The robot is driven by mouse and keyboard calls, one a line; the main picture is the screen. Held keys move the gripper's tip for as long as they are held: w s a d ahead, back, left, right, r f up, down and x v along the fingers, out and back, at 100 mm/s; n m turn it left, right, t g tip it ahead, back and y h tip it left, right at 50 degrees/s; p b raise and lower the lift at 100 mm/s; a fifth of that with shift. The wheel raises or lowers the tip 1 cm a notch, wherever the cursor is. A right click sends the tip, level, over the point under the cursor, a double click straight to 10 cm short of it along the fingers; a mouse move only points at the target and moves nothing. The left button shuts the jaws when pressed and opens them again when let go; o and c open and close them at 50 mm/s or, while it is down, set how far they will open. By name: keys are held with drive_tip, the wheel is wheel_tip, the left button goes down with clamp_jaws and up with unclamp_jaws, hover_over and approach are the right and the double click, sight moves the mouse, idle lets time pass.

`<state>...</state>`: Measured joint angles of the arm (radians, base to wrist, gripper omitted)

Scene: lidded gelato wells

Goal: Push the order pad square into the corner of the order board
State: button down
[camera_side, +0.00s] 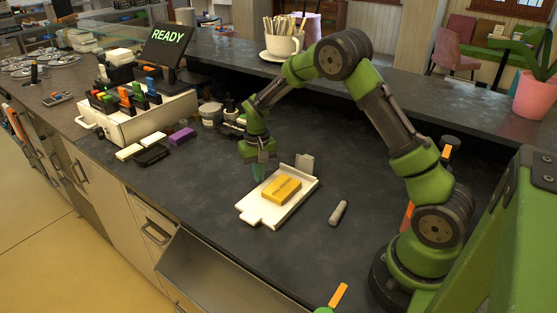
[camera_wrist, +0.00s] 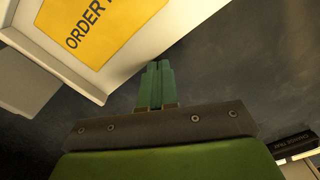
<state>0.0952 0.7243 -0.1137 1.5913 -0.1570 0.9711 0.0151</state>
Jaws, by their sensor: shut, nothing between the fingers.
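The order pad (camera_side: 281,190) is a yellow block with dark print, lying flat on the white order board (camera_side: 250,209). In the side view it sits near the board's middle, with bare white around it. The board has a raised rim and a short handle at its lower left. In the wrist view the pad (camera_wrist: 95,28) is cut off by the top edge, beside the board's white wall (camera_wrist: 160,38). My gripper (camera_side: 258,177) is shut and empty, pointing down just outside the board's upper-left side. Its green fingers (camera_wrist: 157,72) are together near the board's corner; contact cannot be told.
A grey plate (camera_side: 304,162) stands at the board's far corner. A grey cylinder (camera_side: 338,212) lies to the right. A purple block (camera_side: 182,136) and a black tray (camera_side: 152,154) lie to the left. The dark counter in front of the board is clear.

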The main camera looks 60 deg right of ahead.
sight(274, 183)
drive_tip(key=shift+r, duration=0.65)
drive_tip(key=shift+w, duration=0.1)
drive_tip(key=shift+w, duration=0.45)
drive_tip(key=shift+r, duration=0.1)
idle(0.4)
drive_tip(key=shift+s, duration=3.2)
drive_tip(key=shift+w, duration=0.25)
drive_tip(key=shift+r, duration=3.5)
